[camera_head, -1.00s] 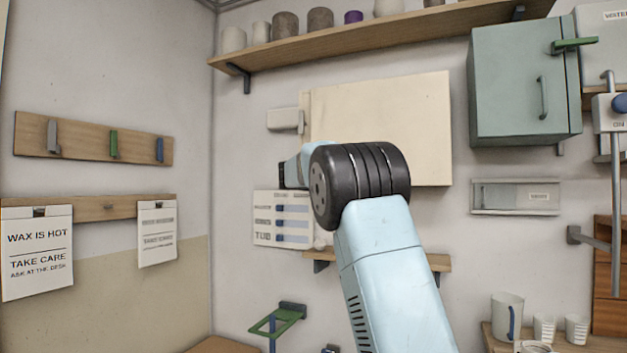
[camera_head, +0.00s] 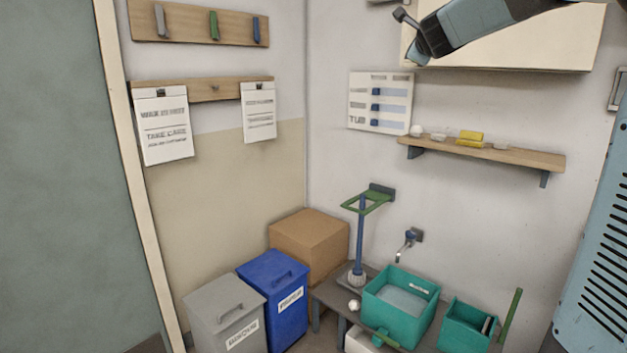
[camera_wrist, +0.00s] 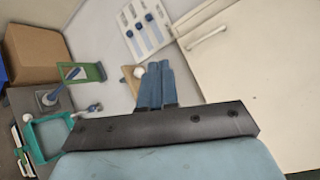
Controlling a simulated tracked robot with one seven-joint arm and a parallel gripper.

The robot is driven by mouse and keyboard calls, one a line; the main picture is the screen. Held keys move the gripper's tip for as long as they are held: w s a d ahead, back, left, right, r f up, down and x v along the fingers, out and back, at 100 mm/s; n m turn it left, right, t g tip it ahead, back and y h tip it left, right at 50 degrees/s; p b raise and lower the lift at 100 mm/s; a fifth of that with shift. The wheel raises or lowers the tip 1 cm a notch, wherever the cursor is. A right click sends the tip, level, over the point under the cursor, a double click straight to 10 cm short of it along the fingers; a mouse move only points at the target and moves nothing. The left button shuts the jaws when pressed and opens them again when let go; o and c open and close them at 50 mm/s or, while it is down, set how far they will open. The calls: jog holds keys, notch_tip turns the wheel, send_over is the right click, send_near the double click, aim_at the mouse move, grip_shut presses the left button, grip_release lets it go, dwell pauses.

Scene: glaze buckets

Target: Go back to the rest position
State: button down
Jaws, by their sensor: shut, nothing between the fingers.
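My gripper (camera_wrist: 158,84) shows in the wrist view as blue fingers pressed together, with nothing between them. In the head view my arm reaches in from the upper right, in front of a cream wall cabinet (camera_head: 510,45). The gripper's fingers cannot be made out clearly there. In the wrist view the cabinet (camera_wrist: 255,70) fills the right side. The gripper is in free air and touches nothing that I can see.
A wall shelf (camera_head: 520,156) holds a yellow sponge (camera_head: 470,138) and small dishes. Below stand teal tubs (camera_head: 374,312), a blue bin (camera_head: 285,325), a grey bin (camera_head: 205,308) and a cardboard box (camera_head: 315,240). A chart (camera_head: 366,82) hangs on the wall.

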jog(key=s+a+f+n+g+y, duration=0.25)
jog(key=s+f+n, duration=0.45)
jog(key=s, duration=0.4)
jog(key=s+a+f+n+g+y, duration=0.1)
jog(key=s+a+f+n+g, duration=0.2)
jog(key=s+f+n, duration=0.6)
jog(key=s+d+f+n+g+h, duration=0.1)
jog(key=s+f+n+g, duration=0.1)
jog(key=s+f, duration=0.2)
jog(key=s+f+n+g, duration=0.2)
jog(key=s+f, duration=0.3)
jog(key=s, duration=0.6)
jog(key=s+d+f+n+g+h, duration=0.1)
jog(key=s+f+n+g, duration=0.1)
jog(key=s+f, duration=0.3)
jog(key=s+n, duration=0.1)
jog(key=s, duration=0.2)
jog(key=shift+d+n+h, duration=0.35)
jog(key=shift+n, duration=0.05)
